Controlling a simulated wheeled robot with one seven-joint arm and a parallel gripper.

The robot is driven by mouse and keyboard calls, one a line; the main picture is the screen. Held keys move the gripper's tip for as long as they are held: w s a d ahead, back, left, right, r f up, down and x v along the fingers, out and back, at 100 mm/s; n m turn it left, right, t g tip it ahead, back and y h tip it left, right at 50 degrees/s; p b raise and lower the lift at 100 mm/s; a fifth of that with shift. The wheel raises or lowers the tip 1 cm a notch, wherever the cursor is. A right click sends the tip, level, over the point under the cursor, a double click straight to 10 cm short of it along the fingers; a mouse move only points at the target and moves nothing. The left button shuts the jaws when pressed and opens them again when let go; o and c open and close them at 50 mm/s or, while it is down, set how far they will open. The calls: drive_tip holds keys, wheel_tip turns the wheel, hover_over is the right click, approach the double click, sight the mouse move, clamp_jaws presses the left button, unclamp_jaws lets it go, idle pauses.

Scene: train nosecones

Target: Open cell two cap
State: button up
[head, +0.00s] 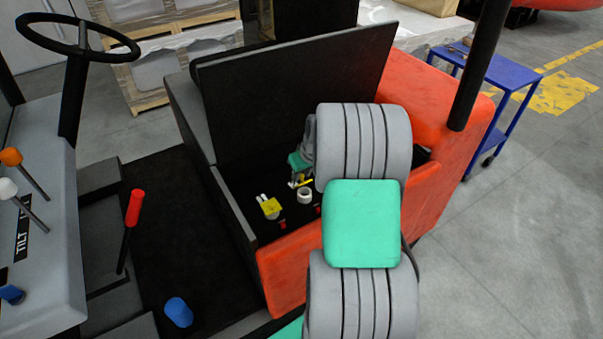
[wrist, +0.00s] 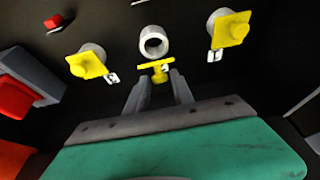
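The middle cell neck (wrist: 153,41) is a pale ring with its round opening uncovered; it also shows in the head view (head: 305,196). Its yellow cap (wrist: 155,68) stands edge-on beside the ring, with a small white piece near it. My gripper (wrist: 159,77) has its two grey fingers apart, tips right at this cap, with part of the yellow between them. Whether the fingers touch it I cannot tell. In the head view, my gripper (head: 299,178) is partly hidden by my arm. Yellow caps cover the necks on the left (wrist: 88,63) and right (wrist: 229,29).
The raised black lid (head: 290,95) stands behind the compartment. The orange body (head: 290,265) borders its front. Red pieces (wrist: 54,21) lie near the cells. A steering wheel (head: 75,45) and levers are at left, a blue cart (head: 495,75) at right.

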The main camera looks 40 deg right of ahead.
clamp_jaws()
drive_tip(key=shift+w+r+g+p, duration=0.2)
drive_tip(key=shift+w+g+p, duration=0.3)
drive_tip(key=shift+g+p, duration=0.15)
drive_tip(key=shift+w+d+f+g+p, duration=0.15)
drive_tip(key=shift+w+g+p, duration=0.65)
drive_tip(key=shift+g, duration=0.85)
drive_tip(key=shift+w, duration=0.1)
drive_tip(key=shift+o, duration=1.7)
unclamp_jaws()
wheel_tip(320, 180, up, 8)
drive_tip(key=b, duration=0.2)
drive_tip(key=shift+f, duration=0.15)
